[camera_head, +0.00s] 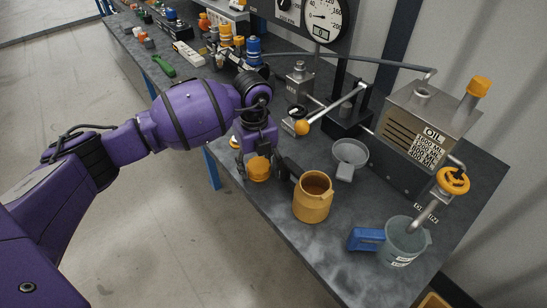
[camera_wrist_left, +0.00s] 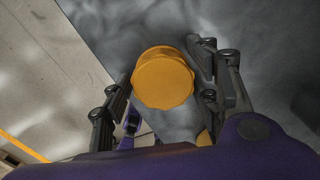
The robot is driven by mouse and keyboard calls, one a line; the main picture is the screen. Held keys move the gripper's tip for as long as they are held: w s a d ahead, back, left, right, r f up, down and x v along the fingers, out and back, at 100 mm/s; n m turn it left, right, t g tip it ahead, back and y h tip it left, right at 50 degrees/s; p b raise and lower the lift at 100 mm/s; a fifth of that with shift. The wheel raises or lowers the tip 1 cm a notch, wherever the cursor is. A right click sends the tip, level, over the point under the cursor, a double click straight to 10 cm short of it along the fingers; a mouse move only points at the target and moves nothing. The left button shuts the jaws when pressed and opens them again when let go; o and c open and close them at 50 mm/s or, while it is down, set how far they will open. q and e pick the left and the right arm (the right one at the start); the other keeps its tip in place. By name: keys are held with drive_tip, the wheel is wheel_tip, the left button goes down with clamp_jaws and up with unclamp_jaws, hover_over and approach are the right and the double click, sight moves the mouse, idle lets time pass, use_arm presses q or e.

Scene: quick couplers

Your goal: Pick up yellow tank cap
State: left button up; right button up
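The yellow tank cap (camera_head: 259,168) is a round, ribbed, orange-yellow cap near the left edge of the workbench. It also shows in the left wrist view (camera_wrist_left: 163,80), upper middle, between the two fingers. My left gripper (camera_head: 266,170) is around it from the left side. In the wrist view its fingers (camera_wrist_left: 162,88) are apart, with a narrow gap showing between each finger and the cap. The gripper is open and holds nothing. The cap's underside is hidden. My right gripper is in neither view.
A grey funnel (camera_head: 350,153), a clear jug with a blue handle (camera_head: 403,247) and a steel oil unit (camera_head: 415,130) stand farther right. Couplers and tools crowd the bench's far end. The front bench is mostly clear.

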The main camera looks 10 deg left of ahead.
sight(257, 165)
use_arm(q)
drive_tip(key=c, duration=0.7)
wheel_tip(257, 165, up, 18)
drive_tip(key=shift+r, duration=0.1)
